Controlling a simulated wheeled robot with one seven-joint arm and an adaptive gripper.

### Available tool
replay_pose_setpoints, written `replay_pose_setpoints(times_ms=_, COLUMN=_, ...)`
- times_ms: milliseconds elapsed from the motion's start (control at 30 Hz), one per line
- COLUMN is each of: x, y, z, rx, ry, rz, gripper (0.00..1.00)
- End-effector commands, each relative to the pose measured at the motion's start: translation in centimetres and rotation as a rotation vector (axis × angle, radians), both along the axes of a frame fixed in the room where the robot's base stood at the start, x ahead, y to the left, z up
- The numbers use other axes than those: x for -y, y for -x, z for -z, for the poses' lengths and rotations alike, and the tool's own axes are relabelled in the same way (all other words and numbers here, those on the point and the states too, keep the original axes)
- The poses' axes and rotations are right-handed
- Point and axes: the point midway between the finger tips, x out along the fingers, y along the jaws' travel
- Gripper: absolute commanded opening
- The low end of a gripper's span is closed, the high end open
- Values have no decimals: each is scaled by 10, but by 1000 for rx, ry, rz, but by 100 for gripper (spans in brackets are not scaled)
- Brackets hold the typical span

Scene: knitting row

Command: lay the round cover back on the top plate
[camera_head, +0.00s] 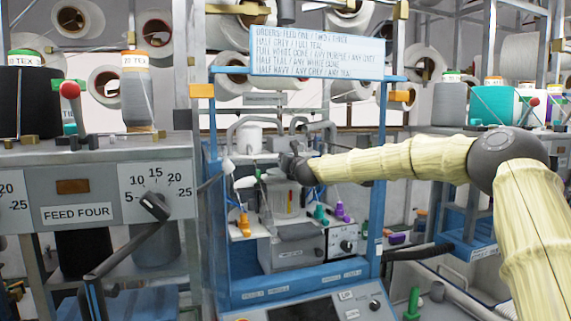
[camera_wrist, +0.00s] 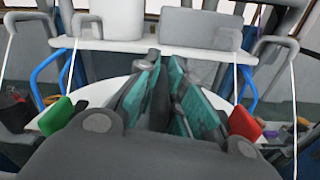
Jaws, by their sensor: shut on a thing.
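My gripper (camera_wrist: 160,95) has teal-padded fingers closed around a dark grey upright piece, in the middle of the wrist view. A pale round disc, apparently the round cover (camera_wrist: 98,93), shows behind and to both sides of the fingers. My gripper and arm hide much of it. In the head view my gripper (camera_head: 291,168) reaches in from the right over the small knitting machine (camera_head: 295,248) inside the blue frame. The cover is not clear there. I cannot tell which surface is the top plate, or whether the cover touches it.
A green block (camera_wrist: 60,117) and a red block (camera_wrist: 243,122) flank my gripper. A white cylinder (camera_wrist: 110,18) stands on a white rail (camera_wrist: 130,46) behind, with hooked grey tubes and thin yarns at both sides. Small orange (camera_head: 244,225) and purple (camera_head: 340,210) pieces stand lower down.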

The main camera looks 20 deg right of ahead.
Motion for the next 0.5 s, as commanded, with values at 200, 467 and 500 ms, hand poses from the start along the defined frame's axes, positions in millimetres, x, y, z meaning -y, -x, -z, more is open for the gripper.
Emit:
replay_pose_setpoints(times_ms=200, x=-2, y=0, z=16, rx=1, ry=1, rz=-2, gripper=0)
replay_pose_setpoints(times_ms=467, x=-1, y=0, z=18, rx=3, ry=0, rz=0, gripper=0)
replay_pose_setpoints(times_ms=500, x=-1, y=0, z=19, rx=3, ry=0, rz=0, gripper=0)
